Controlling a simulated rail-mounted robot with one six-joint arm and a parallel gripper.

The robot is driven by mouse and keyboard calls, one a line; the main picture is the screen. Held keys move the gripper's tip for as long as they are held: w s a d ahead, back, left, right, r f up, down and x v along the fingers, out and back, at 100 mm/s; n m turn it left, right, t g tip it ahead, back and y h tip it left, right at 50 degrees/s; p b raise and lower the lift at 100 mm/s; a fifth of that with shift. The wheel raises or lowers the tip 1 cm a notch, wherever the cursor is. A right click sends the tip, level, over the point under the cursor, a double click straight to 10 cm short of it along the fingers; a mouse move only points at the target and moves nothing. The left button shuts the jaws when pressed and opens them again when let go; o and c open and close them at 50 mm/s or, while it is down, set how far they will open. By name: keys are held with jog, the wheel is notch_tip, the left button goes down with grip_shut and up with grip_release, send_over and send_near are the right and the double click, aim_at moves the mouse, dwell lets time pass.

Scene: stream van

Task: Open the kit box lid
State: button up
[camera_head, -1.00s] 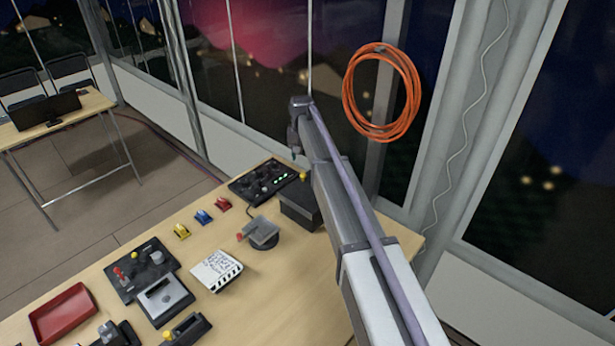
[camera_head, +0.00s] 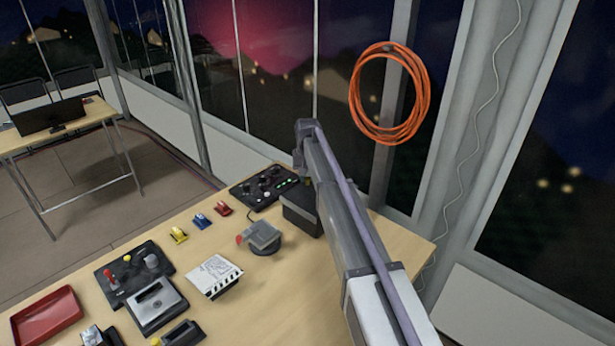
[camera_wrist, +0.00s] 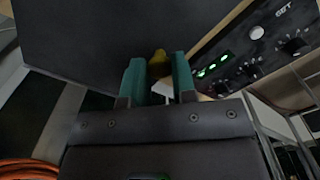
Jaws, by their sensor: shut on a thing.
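The dark kit box (camera_head: 299,212) stands at the far right of the desk, partly hidden behind my arm in the head view. In the wrist view a broad dark surface of the box (camera_wrist: 85,38) fills the upper left. A small yellow handle (camera_wrist: 158,58) is between the two green fingertips of my gripper (camera_wrist: 158,76), which is shut on it. In the head view the handle and fingertips are mostly hidden by my arm. I cannot tell whether the lid is raised.
A black control panel with green lights (camera_head: 264,187) stands close left of the box. An orange cable coil (camera_head: 390,93) hangs behind my arm. The right desk edge is near.

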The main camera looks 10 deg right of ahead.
grip_shut()
jog(key=s+d, duration=0.2)
jog(key=s, duration=0.1)
jog(key=s+d, duration=0.5)
jog(key=s, duration=0.2)
jog(key=shift+d, duration=0.15)
jog(key=o, duration=0.6)
grip_release()
jog(key=shift+r, duration=0.15)
